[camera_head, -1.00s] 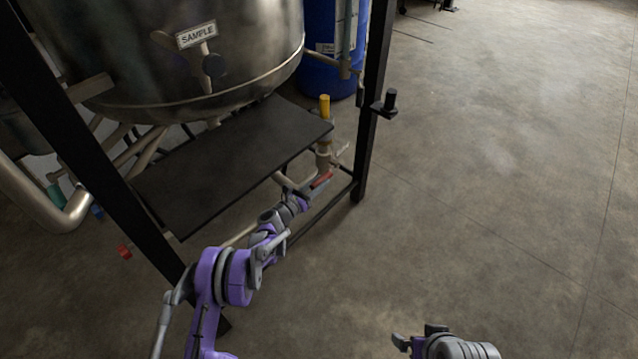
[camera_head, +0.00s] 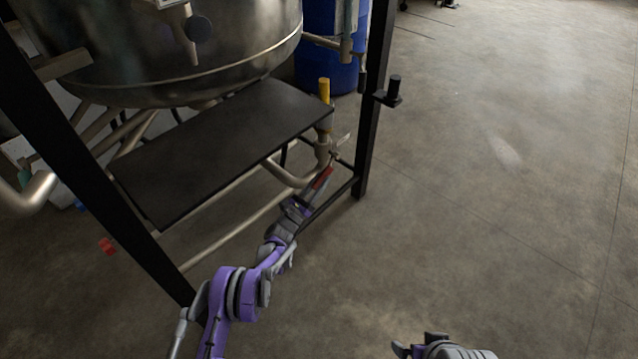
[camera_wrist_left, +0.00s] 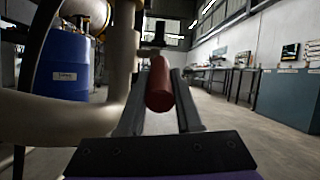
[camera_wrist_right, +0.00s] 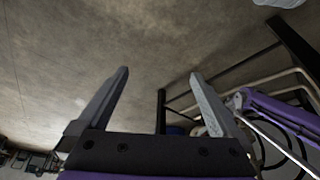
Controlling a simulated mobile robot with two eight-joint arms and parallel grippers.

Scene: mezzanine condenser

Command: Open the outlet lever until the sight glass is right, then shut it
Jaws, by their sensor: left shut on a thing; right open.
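The red-handled outlet lever (camera_head: 323,177) is on the pipe valve at the lower right of the frame, below a yellow-topped fitting (camera_head: 324,92). My left gripper (camera_head: 314,189) reaches it from below and is shut on its handle. In the left wrist view the red handle (camera_wrist_left: 159,86) lies between the two fingers (camera_wrist_left: 160,108), pointing toward the camera. A vertical tube (camera_head: 349,32) beside the blue drum looks like the sight glass; its level cannot be read. My right gripper (camera_head: 415,346) is open and empty at the bottom of the head view, and its spread fingers (camera_wrist_right: 158,85) show in the right wrist view.
A steel vessel (camera_head: 170,60) hangs in a black frame with an upright post (camera_head: 371,110) right of the lever. A dark shelf (camera_head: 215,150) lies under the vessel. A blue drum (camera_head: 318,50) stands behind. The floor (camera_head: 500,200) on the right is clear.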

